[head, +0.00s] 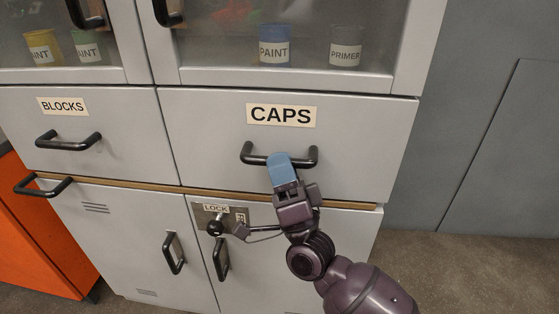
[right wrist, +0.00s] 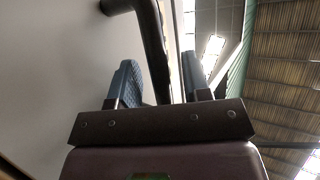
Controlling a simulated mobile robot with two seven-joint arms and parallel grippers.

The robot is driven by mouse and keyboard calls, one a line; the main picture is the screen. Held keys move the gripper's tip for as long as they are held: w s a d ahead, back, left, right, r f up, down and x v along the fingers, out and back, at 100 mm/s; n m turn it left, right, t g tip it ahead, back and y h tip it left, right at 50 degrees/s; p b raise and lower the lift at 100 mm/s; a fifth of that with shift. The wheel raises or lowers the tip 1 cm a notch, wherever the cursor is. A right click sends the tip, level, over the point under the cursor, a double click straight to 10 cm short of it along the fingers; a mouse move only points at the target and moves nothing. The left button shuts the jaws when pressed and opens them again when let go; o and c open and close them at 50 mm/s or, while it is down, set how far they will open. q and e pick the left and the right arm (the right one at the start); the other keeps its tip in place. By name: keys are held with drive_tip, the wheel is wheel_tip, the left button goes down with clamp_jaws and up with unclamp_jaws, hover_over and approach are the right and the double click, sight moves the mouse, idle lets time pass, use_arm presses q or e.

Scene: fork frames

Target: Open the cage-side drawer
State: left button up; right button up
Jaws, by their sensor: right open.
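The cabinet has two labelled drawers side by side, BLOCKS (head: 110,118) on the left and CAPS (head: 360,140) on the right. Both fronts look flush and shut. No label says which is cage-side. The CAPS drawer has a black bar handle (head: 308,158), which also shows in the right wrist view (right wrist: 150,40). My right gripper (head: 279,160) is at the middle of this handle and hides part of it. In the right wrist view its blue fingers (right wrist: 162,82) are open, with the bar between them. I cannot tell whether they touch it. My left gripper is not in view.
Glass-fronted shelves above hold paint and primer tins (head: 345,48). Below are doors with a lock plate (head: 235,216) and black handles (head: 173,253). Another black handle (head: 43,186) juts out at left. An orange unit (head: 35,245) stands left; floor is open at right.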

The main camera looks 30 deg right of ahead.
drive_tip(key=shift+w+r, duration=0.25)
drive_tip(key=shift+r, duration=0.05)
clamp_jaws()
drive_tip(key=shift+s, duration=0.1)
drive_tip(key=shift+s+a, duration=0.2)
drive_tip(key=shift+s, duration=0.05)
use_arm(q)
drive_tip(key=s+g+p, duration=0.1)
drive_tip(key=p, duration=0.1)
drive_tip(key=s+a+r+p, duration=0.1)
drive_tip(key=p, duration=0.2)
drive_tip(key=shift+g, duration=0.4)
use_arm(e)
drive_tip(key=s+a, duration=0.8)
drive_tip(key=s, duration=0.4)
drive_tip(key=s+a, duration=0.8)
drive_tip(key=s, duration=0.4)
drive_tip(key=shift+s+a, duration=0.4)
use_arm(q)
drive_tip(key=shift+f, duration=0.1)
